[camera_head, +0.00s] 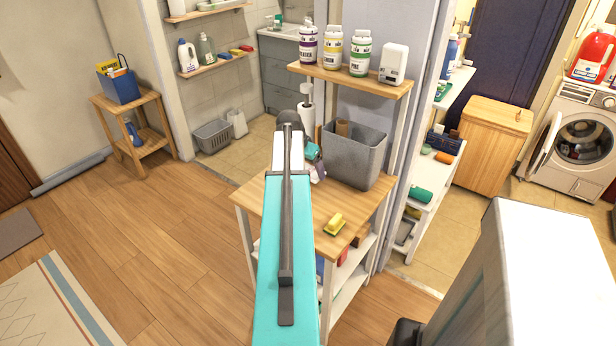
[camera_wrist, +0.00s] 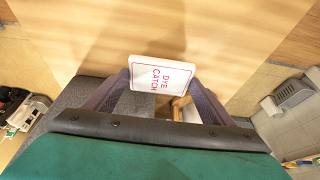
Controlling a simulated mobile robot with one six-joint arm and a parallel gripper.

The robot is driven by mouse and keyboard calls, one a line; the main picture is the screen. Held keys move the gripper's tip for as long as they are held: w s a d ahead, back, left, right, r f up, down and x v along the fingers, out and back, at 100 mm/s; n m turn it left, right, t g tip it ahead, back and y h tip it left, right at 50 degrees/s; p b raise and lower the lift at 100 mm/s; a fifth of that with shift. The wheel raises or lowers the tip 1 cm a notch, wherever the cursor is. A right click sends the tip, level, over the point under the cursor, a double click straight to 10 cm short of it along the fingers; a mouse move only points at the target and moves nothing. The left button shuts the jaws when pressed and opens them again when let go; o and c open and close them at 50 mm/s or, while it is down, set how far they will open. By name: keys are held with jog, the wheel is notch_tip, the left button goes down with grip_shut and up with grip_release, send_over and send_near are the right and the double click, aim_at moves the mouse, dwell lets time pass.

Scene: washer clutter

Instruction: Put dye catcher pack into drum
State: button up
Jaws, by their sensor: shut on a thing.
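The dye catcher pack (camera_wrist: 161,75), a small white box with red "DYE CATCH" lettering, is between the two dark fingers of my gripper (camera_wrist: 159,82) in the wrist view. My gripper is shut on it. In the head view, my teal arm hides most of the gripper and I cannot make out the pack. The gripper is over the wooden shelf unit, beside the grey bin (camera_head: 358,154). The white washer (camera_head: 577,179) stands at the far right of the head view. Its round drum opening (camera_head: 586,138) faces the room, and its door (camera_head: 546,143) appears swung open to the left.
A yellow sponge (camera_head: 335,223) lies on the shelf unit's wooden top (camera_head: 308,215). A higher shelf (camera_head: 350,79) holds several bottles. A wooden hamper (camera_head: 492,145) and a white rack (camera_head: 432,192) stand between there and the washer. Open wood floor (camera_head: 140,255) lies at left.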

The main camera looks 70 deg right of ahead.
dwell(0.3)
jog(key=shift+f+p, duration=0.3)
jog(key=shift+f, duration=1.6)
jog(key=shift+f, duration=0.1)
jog(key=o, duration=1.1)
jog(key=shift+r, duration=0.25)
jog(key=b+v, duration=0.1)
jog(key=v, duration=1)
jog(key=shift+r, duration=0.35)
jog(key=shift+a, duration=0.15)
